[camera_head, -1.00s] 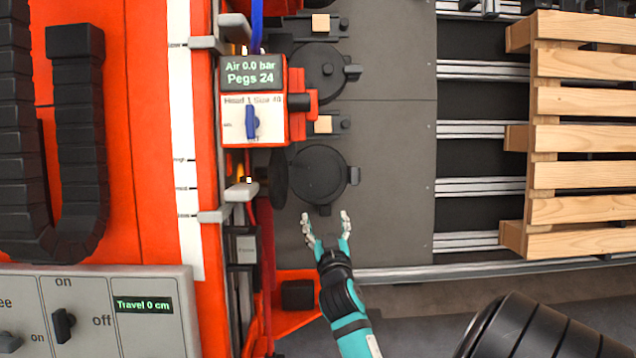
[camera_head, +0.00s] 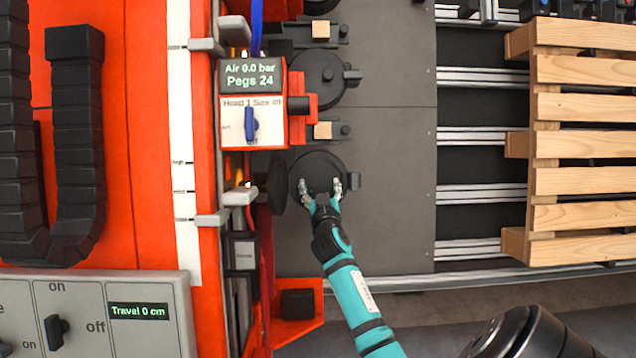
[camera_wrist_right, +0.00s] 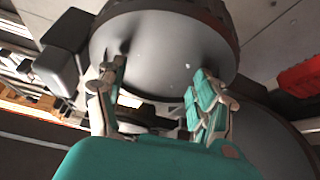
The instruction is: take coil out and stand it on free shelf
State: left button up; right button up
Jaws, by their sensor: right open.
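My right gripper (camera_head: 322,186) is open over the lower round dark canister (camera_head: 318,162), its fingertips apart over the canister's face. A dark disc (camera_head: 278,185), seen nearly edge-on, stands at the canister's left side. In the right wrist view the open fingers (camera_wrist_right: 163,92) reach toward a large grey round face with a dark rim (camera_wrist_right: 160,50). I cannot tell whether this is the coil or part of the canister, nor whether the fingers touch it. No coil can be made out for certain, and no shelf is clearly identifiable. My left gripper is out of view.
Another round canister (camera_head: 317,78) sits above on the grey plate (camera_head: 395,150). An orange control box (camera_head: 252,120) with a blue knob stands left of the plate. An orange bracket (camera_head: 310,325) with a black block lies below. A wooden pallet (camera_head: 585,140) lies right.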

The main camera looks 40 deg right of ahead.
aim_at(318, 180)
jog(key=x, duration=0.3)
jog(key=shift+w+d, duration=0.1)
jog(key=shift+w, duration=0.2)
jog(key=shift+r, duration=0.1)
jog(key=c, duration=1.1)
jog(key=shift+c, duration=0.6)
